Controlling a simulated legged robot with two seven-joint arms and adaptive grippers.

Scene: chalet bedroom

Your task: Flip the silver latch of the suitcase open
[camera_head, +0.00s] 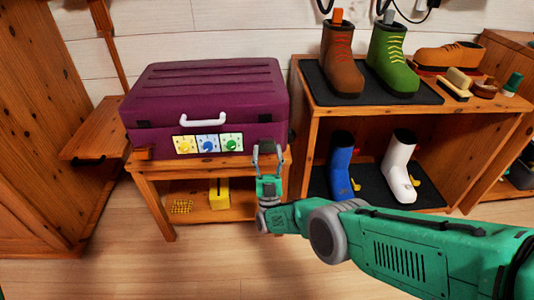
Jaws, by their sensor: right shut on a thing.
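The purple suitcase (205,88) lies closed on a small wooden table, with a white handle (203,119) on its front. One dark latch fitting (143,124) shows at the front left and another (265,118) at the front right. My right gripper (266,148) is at the suitcase's lower front right corner, just below the right fitting. It is shut on a small part there, which seems to be the silver latch; the fingers mostly hide it. My left gripper is not in view.
The wooden table (150,169) has a lower shelf with a yellow box (219,193). Bare floor (215,265) lies in front.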

